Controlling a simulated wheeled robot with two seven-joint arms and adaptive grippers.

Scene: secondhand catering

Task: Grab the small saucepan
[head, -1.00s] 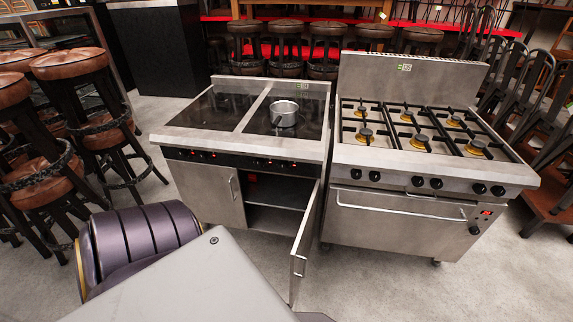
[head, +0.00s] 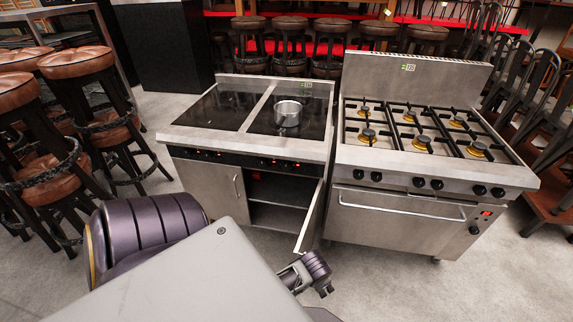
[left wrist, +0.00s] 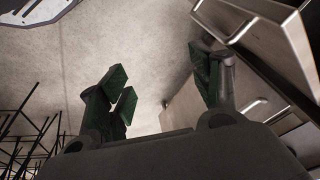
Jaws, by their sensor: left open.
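The small saucepan (head: 288,113) is a shiny steel pot standing upright on the right black glass panel of the left stove. My left arm's far end (head: 325,290) shows low in the head view, in front of the stove's open cabinet door, well below and nearer than the saucepan. In the left wrist view my left gripper (left wrist: 165,88) has its green-padded fingers spread, with only floor between them. The saucepan is not seen in that view. My right gripper is not in view.
The left stove's cabinet door (head: 309,218) hangs open towards me; it and its handle lie close to my gripper. A six-burner gas range (head: 432,185) stands to the right. Leather-topped stools (head: 75,62) crowd the left. Some floor (head: 400,285) is clear in front.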

